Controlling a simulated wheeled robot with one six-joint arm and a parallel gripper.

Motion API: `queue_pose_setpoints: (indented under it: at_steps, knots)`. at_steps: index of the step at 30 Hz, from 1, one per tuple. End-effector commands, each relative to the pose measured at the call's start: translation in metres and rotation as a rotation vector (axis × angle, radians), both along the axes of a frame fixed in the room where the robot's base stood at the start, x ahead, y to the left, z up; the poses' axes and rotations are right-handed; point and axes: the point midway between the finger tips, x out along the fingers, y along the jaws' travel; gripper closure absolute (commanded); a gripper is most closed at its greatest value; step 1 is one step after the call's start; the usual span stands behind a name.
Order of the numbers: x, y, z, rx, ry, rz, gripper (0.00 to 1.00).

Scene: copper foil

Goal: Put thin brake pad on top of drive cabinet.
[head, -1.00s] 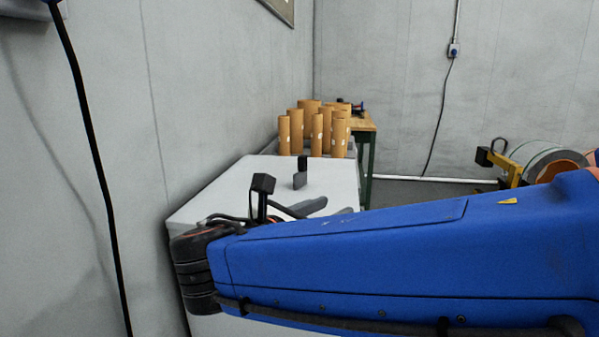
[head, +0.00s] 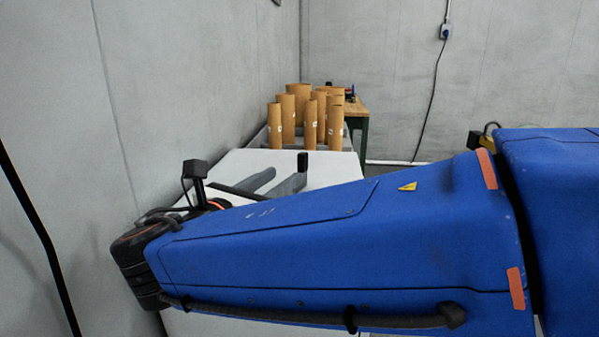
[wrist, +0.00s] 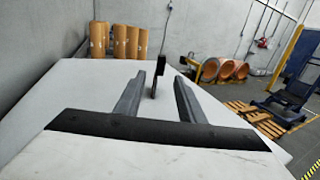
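A thin, dark upright plate, which looks like the thin brake pad (wrist: 156,77), shows nearly edge-on in the wrist view. It seems to stand on the white top of a cabinet (head: 335,172), which looks like the drive cabinet; that top also fills the middle of the wrist view (wrist: 72,88). My gripper (wrist: 158,82) is open, its two grey fingers either side of the plate with gaps. I cannot tell whether the plate is at or beyond the fingertips.
Several brown tubes (head: 310,115) stand behind the cabinet. A wall runs close on the left. Coils and a pallet (wrist: 252,112) lie right.

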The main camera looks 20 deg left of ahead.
Motion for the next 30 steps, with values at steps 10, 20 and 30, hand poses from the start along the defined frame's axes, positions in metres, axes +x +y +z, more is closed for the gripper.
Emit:
queue_pose_setpoints:
  at_steps: [10,20,30]
  knots:
    - [0.058,-0.010,0.000,0.000,-0.001,-0.003,0.64]
    - [0.086,-0.014,0.000,0.000,0.000,-0.001,0.64]
    - [0.115,-0.020,0.001,0.001,0.000,-0.003,0.64]
